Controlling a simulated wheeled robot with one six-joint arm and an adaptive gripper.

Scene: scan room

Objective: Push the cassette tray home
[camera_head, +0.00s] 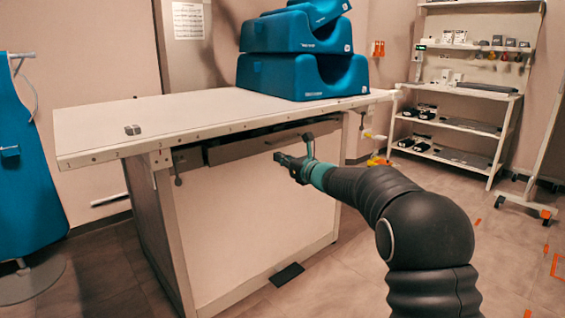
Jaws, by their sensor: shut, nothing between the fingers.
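The cassette tray (250,147) shows as a long pale front panel under the white table top, with a dark gap above it. Its left end seems to stand out a little from the table side; I cannot tell how far. My gripper (278,158) is shut and empty, just in front of the tray's right part and near its lower edge. I cannot tell whether the fingertips touch the panel.
The table top (180,115) carries stacked blue cushions (300,75) and a small grey object (132,130). A blue apron (28,180) hangs on a stand at left. A shelf rack (465,90) stands at back right. A dark pedal (287,275) lies on the floor by the table.

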